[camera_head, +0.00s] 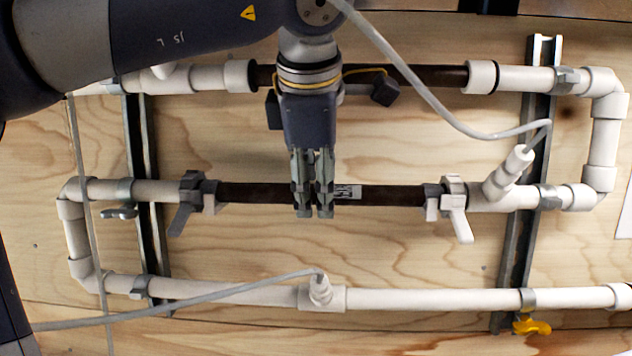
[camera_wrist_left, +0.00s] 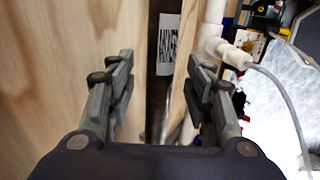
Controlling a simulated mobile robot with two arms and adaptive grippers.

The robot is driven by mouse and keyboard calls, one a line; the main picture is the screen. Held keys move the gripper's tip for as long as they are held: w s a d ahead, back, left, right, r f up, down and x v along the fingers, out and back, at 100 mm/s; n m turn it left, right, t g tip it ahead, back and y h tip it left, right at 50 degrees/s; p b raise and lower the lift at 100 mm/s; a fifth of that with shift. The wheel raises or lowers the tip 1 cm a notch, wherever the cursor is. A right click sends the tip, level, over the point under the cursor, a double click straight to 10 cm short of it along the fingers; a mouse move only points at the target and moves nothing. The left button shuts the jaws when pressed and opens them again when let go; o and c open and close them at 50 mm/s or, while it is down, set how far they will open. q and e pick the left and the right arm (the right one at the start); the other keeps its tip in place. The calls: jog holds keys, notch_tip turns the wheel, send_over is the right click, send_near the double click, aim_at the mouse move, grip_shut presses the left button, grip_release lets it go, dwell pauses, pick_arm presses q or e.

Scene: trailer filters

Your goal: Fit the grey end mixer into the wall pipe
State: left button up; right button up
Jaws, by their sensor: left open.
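A dark brown mixer tube (camera_head: 390,195) with a black-and-white label lies level in the middle run of the white wall pipe (camera_head: 155,191). A grey fitting with a lever (camera_head: 194,190) is at its left end and a white fitting with a lever (camera_head: 452,203) at its right end. My left gripper (camera_head: 313,212) points down in front of the tube, just left of the label. In the left wrist view the dark tube (camera_wrist_left: 157,105) shows between the two spread fingers, with nothing clamped. Whether the tube is seated at its ends I cannot tell. My right gripper is not in view.
Another dark tube (camera_head: 425,76) sits in the upper pipe run, partly behind my left arm. Metal rails (camera_head: 152,200) hold the pipes on the plywood wall. Grey cables (camera_head: 430,95) cross the front. A yellow handle (camera_head: 531,327) is at bottom right.

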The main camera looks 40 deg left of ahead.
pick_arm(q)
jog(key=v, duration=1.2)
dwell(0.6)
